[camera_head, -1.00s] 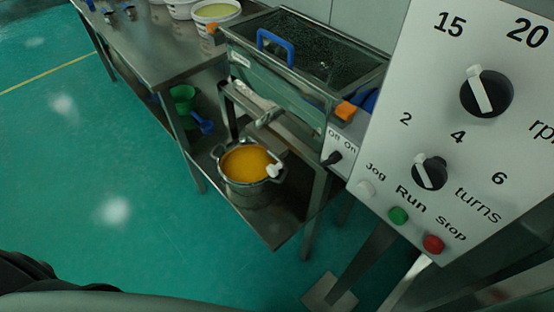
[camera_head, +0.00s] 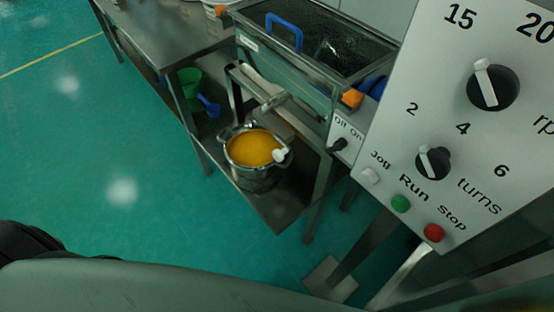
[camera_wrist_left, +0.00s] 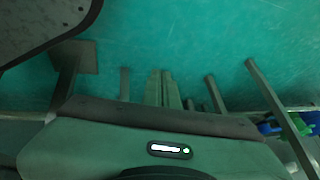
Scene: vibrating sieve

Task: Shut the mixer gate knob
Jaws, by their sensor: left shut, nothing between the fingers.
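No knob marked as the mixer gate can be picked out. A white control panel (camera_head: 395,120) fills the right of the head view. It has an rpm knob (camera_head: 491,87), a turns knob (camera_head: 433,163), a green Run button (camera_head: 401,203), a red Stop button (camera_head: 433,232) and a pale Jog button (camera_head: 370,176). In the left wrist view my left gripper (camera_wrist_left: 162,88) shows as two narrow fingers close together, shut and empty, over the green floor and away from any knob. My right gripper is not in view.
A sieve machine with a blue handle (camera_head: 284,33) and a black Off/On switch (camera_head: 338,145) stands left of the panel. A pot of orange material (camera_head: 252,148) sits on the lower shelf (camera_head: 279,214). Green floor (camera_head: 90,150) is clear at left.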

